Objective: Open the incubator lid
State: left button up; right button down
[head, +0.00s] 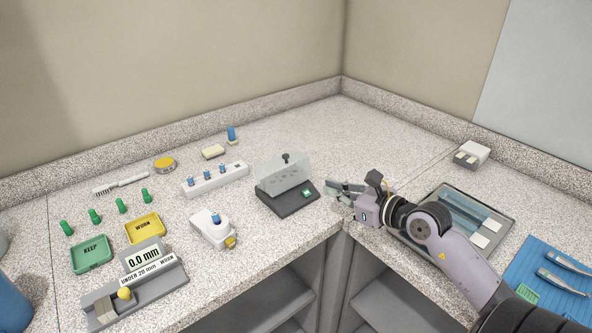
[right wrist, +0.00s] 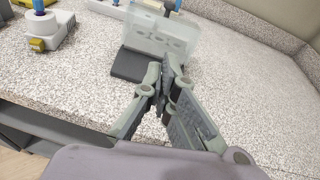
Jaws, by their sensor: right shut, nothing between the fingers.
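The incubator has a dark grey base (head: 288,203) with a green button on its front right. A translucent lid (head: 281,175) with a black knob (head: 285,157) on top stands over the base. A row of dark round holes shows through the lid. In the right wrist view the lid (right wrist: 140,38) and base (right wrist: 128,66) are just beyond my fingertips. My right gripper (head: 334,188) is shut and empty, to the right of the incubator and apart from the knob. Its fingers also show in the right wrist view (right wrist: 166,72). My left gripper is out of view.
A grey tray (head: 507,222) lies beneath and behind my right arm. A white tube rack (head: 215,180) and a small white device (head: 213,230) stand left of the incubator. Green and yellow trays lie farther left. The counter behind the incubator is clear up to the corner walls.

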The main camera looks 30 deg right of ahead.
jog(key=p, duration=0.2)
send_near(290, 167)
jog(key=w+f, duration=0.1)
jog(key=w, duration=0.1)
jog(key=w+f, duration=0.2)
jog(key=shift+a+f, duration=0.2)
jog(key=shift+f, duration=0.05)
jog(key=shift+w+a+r+p, duration=0.2)
jog(key=shift+w+r+p, duration=0.5)
jog(key=shift+w, duration=0.25)
jog(key=shift+w+a+r, duration=0.2)
jog(key=shift+w, duration=0.3)
